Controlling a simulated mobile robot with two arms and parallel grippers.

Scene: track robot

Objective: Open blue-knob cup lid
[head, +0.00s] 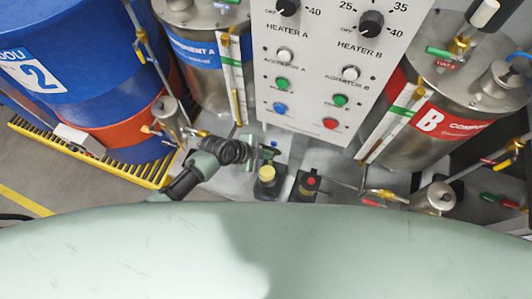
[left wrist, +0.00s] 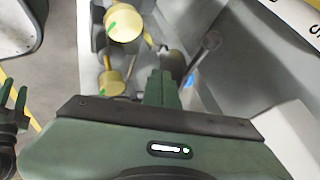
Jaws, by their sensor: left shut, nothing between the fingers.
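My left gripper (head: 268,152) reaches in from the left in the head view, over the grey bench between the two tanks. In the left wrist view its green fingers (left wrist: 162,88) are together, with nothing between them. A small blue part (left wrist: 190,76) shows just right of the fingertips, close to a dark round part (left wrist: 173,63); I cannot tell whether the fingers touch either. I cannot make out a cup lid with a blue knob clearly, nor whether one is open.
A yellow-capped block (head: 266,176) and a red-knobbed block (head: 308,184) stand near my gripper. The white control panel (head: 325,65) rises behind. Metal tanks stand at left (head: 205,65) and right (head: 430,95), with valves and pipes. A blue drum (head: 75,50) is at far left.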

